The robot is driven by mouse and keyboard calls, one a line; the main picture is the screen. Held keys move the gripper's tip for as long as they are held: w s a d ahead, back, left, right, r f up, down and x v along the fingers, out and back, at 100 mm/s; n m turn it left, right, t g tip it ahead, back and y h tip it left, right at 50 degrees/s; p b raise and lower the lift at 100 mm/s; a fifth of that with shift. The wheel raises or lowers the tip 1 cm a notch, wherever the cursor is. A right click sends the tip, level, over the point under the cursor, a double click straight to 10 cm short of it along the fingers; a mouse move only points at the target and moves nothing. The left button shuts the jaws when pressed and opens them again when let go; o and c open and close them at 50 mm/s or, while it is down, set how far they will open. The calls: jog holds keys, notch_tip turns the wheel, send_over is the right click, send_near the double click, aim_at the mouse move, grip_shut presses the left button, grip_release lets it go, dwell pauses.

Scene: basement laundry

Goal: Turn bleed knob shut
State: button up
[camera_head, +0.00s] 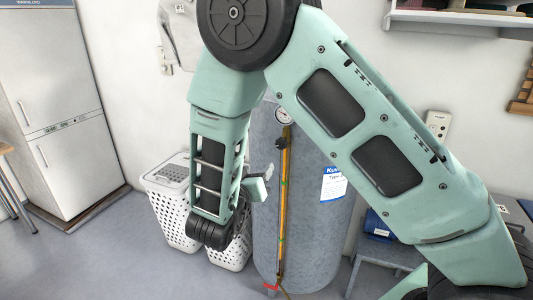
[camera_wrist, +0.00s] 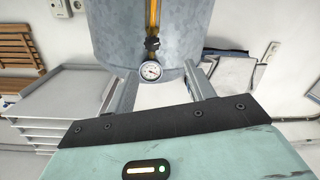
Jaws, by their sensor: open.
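The bleed knob is a small black lobed knob (camera_head: 281,144) on the upper part of a yellow strip on the grey tank (camera_head: 303,215). In the wrist view the picture is inverted; the knob (camera_wrist: 152,44) sits just above the round gauge (camera_wrist: 151,71) there. My gripper (camera_head: 266,178) is in front of the tank, lower than the knob in the head view. In the wrist view my gripper (camera_wrist: 162,70) is open, its fingers wide apart on either side of the gauge, with nothing held. The knob lies beyond the fingertips, apart from them. My arm hides part of the tank's left side.
White laundry baskets (camera_head: 165,190) stand left of the tank, partly behind my arm. A fridge (camera_head: 60,100) is at far left. A small table with a blue object (camera_head: 377,224) stands right of the tank. Open floor (camera_head: 130,265) lies in front.

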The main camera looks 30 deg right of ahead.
aim_at(280, 144)
jog(key=shift+h, duration=0.5)
jog(key=p+x, duration=0.1)
jog(key=x, duration=0.4)
jog(key=p+x, duration=0.2)
jog(key=x, duration=0.4)
jog(key=p+x, duration=0.1)
jog(key=x, duration=0.5)
jog(key=shift+s+d+p, duration=0.3)
jog(key=shift+p, duration=0.05)
jog(key=c, duration=1)
